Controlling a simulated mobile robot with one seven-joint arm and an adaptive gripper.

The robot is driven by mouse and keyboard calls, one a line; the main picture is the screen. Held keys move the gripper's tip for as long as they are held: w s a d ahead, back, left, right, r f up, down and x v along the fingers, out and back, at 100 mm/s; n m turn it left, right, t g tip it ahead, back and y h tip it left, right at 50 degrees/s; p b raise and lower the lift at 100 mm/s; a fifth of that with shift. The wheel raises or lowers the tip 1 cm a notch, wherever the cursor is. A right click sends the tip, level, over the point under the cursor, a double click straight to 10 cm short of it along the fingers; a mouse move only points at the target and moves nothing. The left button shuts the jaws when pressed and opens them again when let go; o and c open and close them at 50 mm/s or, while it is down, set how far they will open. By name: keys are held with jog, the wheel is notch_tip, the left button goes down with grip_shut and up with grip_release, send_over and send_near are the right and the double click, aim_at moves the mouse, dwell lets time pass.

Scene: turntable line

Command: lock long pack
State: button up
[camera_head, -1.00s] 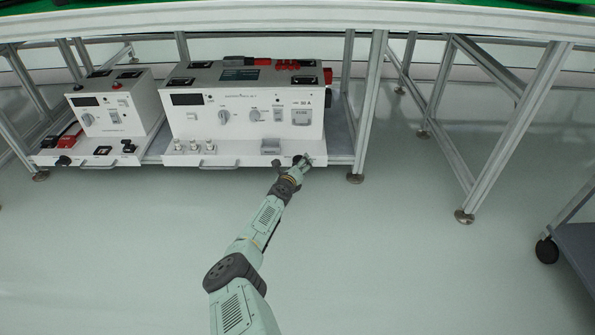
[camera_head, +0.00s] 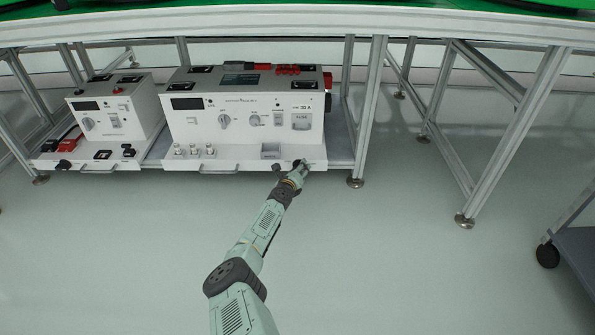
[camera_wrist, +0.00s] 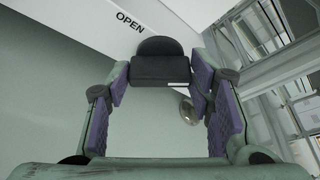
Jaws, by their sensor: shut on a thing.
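The long pack (camera_head: 245,133) is the larger white unit with dials and a screen, on the low shelf under the table. My gripper (camera_head: 300,168) is at the right end of its front ledge. In the wrist view, my gripper (camera_wrist: 157,85) is shut on a black latch knob (camera_wrist: 158,67), with purple-padded fingers on both sides of it. The word OPEN is printed on the white ledge (camera_wrist: 95,22) beside the knob. In the head view my gripper mostly hides the knob, so its exact turn is hard to tell there.
A smaller white unit (camera_head: 118,107) stands to the left on the same shelf. A metal table leg (camera_head: 369,110) rises just right of the long pack. A dark cart (camera_head: 575,245) is at the far right. The floor in front is clear.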

jog(key=shift+r+p, duration=0.15)
jog(key=shift+p, duration=0.3)
jog(key=shift+d+m+g+y+p, duration=0.15)
jog(key=shift+m+y+p, duration=0.8)
jog(key=shift+m+p, duration=0.7)
jog(key=shift+d+m+g+y+p, duration=0.15)
jog(key=shift+m+y+p, duration=0.85)
jog(key=shift+p, duration=1.1)
jog(key=o, duration=1.2)
jog(key=shift+c, duration=0.2)
jog(key=shift+a, duration=0.1)
